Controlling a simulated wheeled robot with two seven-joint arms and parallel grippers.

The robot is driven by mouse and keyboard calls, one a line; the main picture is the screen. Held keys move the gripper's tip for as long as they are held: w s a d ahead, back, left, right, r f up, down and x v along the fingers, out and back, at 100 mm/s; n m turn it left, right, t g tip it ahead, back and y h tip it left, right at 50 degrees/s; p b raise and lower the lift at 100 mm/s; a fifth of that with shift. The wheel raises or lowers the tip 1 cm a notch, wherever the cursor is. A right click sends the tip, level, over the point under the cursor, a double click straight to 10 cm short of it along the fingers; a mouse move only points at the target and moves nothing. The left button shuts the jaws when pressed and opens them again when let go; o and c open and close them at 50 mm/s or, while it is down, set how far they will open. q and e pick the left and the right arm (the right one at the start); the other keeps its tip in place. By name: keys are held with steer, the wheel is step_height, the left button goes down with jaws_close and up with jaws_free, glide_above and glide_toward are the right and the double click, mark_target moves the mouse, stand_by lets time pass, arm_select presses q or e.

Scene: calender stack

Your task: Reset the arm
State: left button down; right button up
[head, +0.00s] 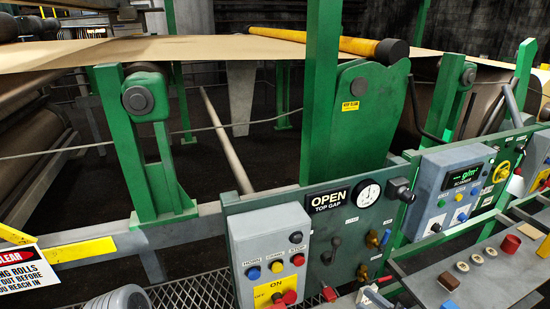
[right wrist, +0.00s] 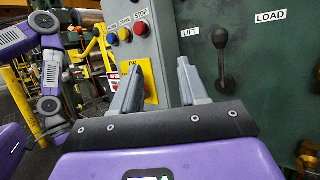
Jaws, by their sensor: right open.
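My right gripper (right wrist: 158,85) is open and empty in the right wrist view, its two grey fingers apart in front of the control panel. Between and beyond the fingers are the grey button box and the dark green panel face (right wrist: 250,130). A dark lever (right wrist: 224,62) hangs on that panel right of the fingers, apart from them. In the head view, grey parts of my right gripper (head: 375,296) show at the bottom edge, below the panel. My left gripper is not clearly shown in either view.
The button box (head: 270,258) carries red, yellow and blue buttons. A gauge (head: 368,193) and OPEN TOP GAP sign sit above the lever. A digital scanner box (head: 452,190) stands right. A grey shelf with knobs (head: 480,275) juts out at lower right. Green frames and brown web lie behind.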

steer(key=s+a+f+n+g+h+b, duration=0.2)
steer(key=s+a+f+n+g, duration=0.2)
steer(key=s+a+f+g, duration=0.5)
steer(key=s+a+f+n+g+h+b, duration=0.1)
steer(key=s+a+f+n+g+h, duration=0.35)
steer(key=f, duration=0.75)
arm_select(q)
step_height(320, 180, down, 7)
steer(key=b, duration=0.4)
arm_select(e)
steer(key=s+a+f+n+h, duration=0.1)
steer(key=s+f+n+h, duration=0.1)
steer(key=f+n, duration=0.5)
steer(key=s+a+f+n+t+h, duration=0.1)
steer(key=s+f+n+h, duration=0.2)
steer(key=f+n+h, duration=0.2)
steer(key=shift+s+f+n, duration=0.3)
steer(key=shift+f+n, duration=0.6)
steer(key=shift+n, duration=0.25)
arm_select(q)
steer(key=shift+f, duration=0.1)
